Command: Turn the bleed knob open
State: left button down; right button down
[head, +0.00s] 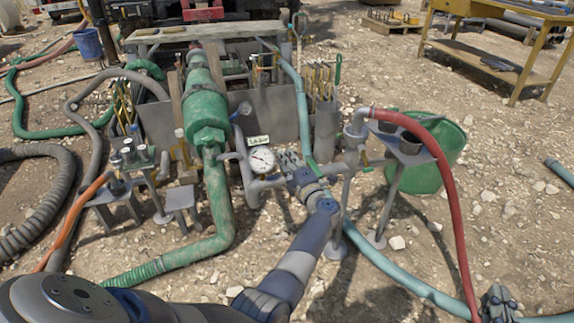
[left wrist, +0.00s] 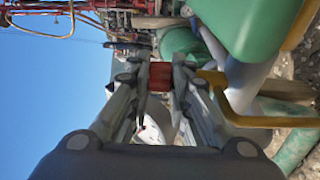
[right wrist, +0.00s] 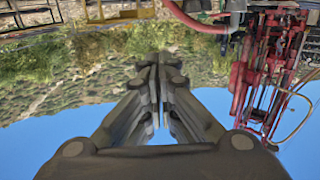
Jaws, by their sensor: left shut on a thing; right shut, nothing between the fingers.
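My left gripper (head: 290,160) reaches over the pipework right of the pressure gauge (head: 262,160). In the left wrist view its fingers (left wrist: 160,80) are closed on a red piece (left wrist: 161,75), which appears to be the bleed knob. In the head view the knob is hidden by the gripper, so how far it is turned cannot be told. My right gripper (head: 497,300) is low at the right, away from the pipework. In the right wrist view its fingertips (right wrist: 160,62) meet with nothing between them.
A green pipe (head: 207,115) stands left of the gauge. A red hose (head: 450,185) arcs down from a stand at the right, near my right gripper. Hoses lie over the stony ground. A yellow-framed table (head: 490,60) is at the back right. Open ground lies at the far right.

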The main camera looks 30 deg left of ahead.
pick_arm(q)
jog(key=shift+d+f+n+g+y+b, duration=0.1)
jog(key=shift+f+n+g+y+b, duration=0.15)
jog(key=shift+n+g+y+b, duration=0.3)
jog(key=shift+r+g+b, duration=0.1)
jog(key=shift+g+b, duration=0.35)
jog(key=shift+b, duration=0.25)
jog(key=shift+n, duration=0.25)
pick_arm(e)
jog(key=s+r+t+y, duration=0.1)
jog(key=s+r+t, duration=0.1)
jog(key=r+t, duration=0.2)
jog(key=s+r+t+y, duration=0.1)
jog(key=r+t, duration=0.3)
jog(key=r, duration=0.5)
jog(key=shift+s+a+y, duration=0.3)
jog(key=shift+s+y, duration=0.1)
jog(key=shift+s, duration=0.35)
pick_arm(q)
jog(key=c, duration=1.5)
grip_release()
jog(key=shift+r, duration=0.1)
